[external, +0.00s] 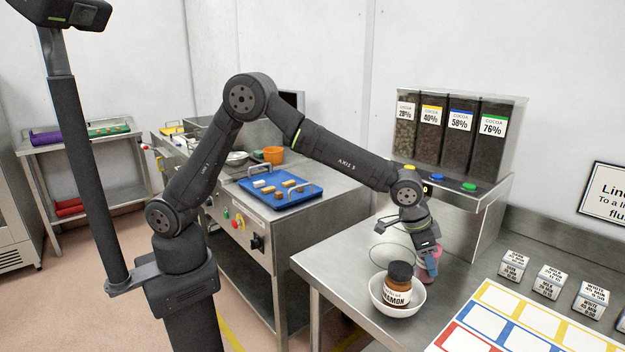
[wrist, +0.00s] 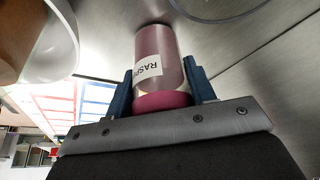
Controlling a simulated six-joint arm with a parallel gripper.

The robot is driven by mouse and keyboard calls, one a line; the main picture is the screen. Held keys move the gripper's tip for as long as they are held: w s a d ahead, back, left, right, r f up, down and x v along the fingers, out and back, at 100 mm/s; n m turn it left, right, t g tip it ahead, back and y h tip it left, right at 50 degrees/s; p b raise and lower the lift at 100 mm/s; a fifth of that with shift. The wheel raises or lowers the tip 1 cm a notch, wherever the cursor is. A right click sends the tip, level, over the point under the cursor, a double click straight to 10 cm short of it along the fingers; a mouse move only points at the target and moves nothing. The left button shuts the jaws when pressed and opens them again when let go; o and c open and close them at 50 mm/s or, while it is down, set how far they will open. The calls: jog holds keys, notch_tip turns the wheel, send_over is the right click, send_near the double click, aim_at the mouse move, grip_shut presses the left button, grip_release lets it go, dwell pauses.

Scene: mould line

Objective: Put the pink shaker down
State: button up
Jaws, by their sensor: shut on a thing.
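The pink shaker (wrist: 163,75) is between the two blue fingers of my gripper (wrist: 160,90) in the wrist view, with part of a white label reading "RASP" showing. My gripper is shut on it. In the external view, my gripper (external: 431,262) is low over the steel counter, and the shaker (external: 431,264) shows as a pink patch partly hidden behind the fingers. It is close to the counter top; I cannot tell whether its base touches.
A white bowl (external: 413,304) holding a dark-lidded cinnamon jar (external: 399,283) stands just in front of my gripper. A wire ring (external: 379,253) is to the left. A coloured grid mat (external: 515,318), white cubes (external: 549,280) and cocoa dispensers (external: 457,130) lie right and behind.

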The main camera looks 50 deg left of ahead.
jog(key=o, duration=1.1)
jog(key=shift+f, duration=0.15)
jog(key=shift+c, duration=0.2)
jog(key=v, duration=1.2)
jog(key=shift+a, duration=0.1)
